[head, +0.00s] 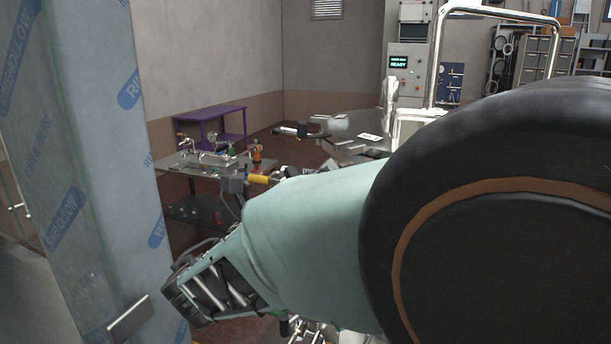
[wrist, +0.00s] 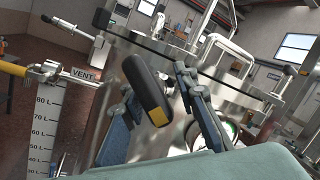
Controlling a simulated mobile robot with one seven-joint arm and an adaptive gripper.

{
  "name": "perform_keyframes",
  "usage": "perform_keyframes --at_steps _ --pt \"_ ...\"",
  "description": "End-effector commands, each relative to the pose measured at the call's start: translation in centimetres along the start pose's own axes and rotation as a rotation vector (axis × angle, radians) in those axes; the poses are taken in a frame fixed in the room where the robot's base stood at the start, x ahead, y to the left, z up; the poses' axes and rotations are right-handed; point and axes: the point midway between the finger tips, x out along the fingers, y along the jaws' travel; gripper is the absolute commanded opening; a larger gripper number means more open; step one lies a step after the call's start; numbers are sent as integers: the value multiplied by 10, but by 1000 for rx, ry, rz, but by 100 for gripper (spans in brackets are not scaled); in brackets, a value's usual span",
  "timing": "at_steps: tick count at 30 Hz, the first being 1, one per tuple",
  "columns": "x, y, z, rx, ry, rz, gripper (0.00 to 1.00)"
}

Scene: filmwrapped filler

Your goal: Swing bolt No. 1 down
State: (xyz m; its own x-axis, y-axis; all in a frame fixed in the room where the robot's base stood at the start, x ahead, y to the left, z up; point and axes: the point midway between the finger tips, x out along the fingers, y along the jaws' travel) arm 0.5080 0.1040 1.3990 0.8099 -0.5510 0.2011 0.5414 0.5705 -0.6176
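My gripper (wrist: 168,98) reaches up from the bottom of the wrist view. Behind the fingers is a shiny steel vessel (wrist: 125,75) with a dark-edged lid. Silver fittings show at its top, one a bent metal piece (wrist: 232,55) right of the fingers. I cannot read a number on any, so I cannot tell which is bolt No. 1. The fingers hide part of the vessel wall. In the head view my arm hides most of the vessel.
A pipe with a yellow sleeve (wrist: 14,68) and a VENT label (wrist: 84,75) are left of the vessel. A steel bench (head: 180,163) with fittings and a purple table (head: 212,115) stand farther back. A film-wrapped column (head: 95,130) rises close at left. A control cabinet shows READY (head: 398,62).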

Motion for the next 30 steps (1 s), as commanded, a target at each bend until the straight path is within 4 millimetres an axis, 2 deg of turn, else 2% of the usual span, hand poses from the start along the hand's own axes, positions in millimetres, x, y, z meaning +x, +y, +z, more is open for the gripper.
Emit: perform_keyframes --at_steps 9,13,17,24,30 --pt "0 0 0 0 -1 0 35" --pt "-8 1 0 0 -2 2 35" --pt "-30 1 1 0 -3 3 35" --pt "-81 1 1 -1 -3 3 35" --pt "-111 0 0 0 -2 0 35"
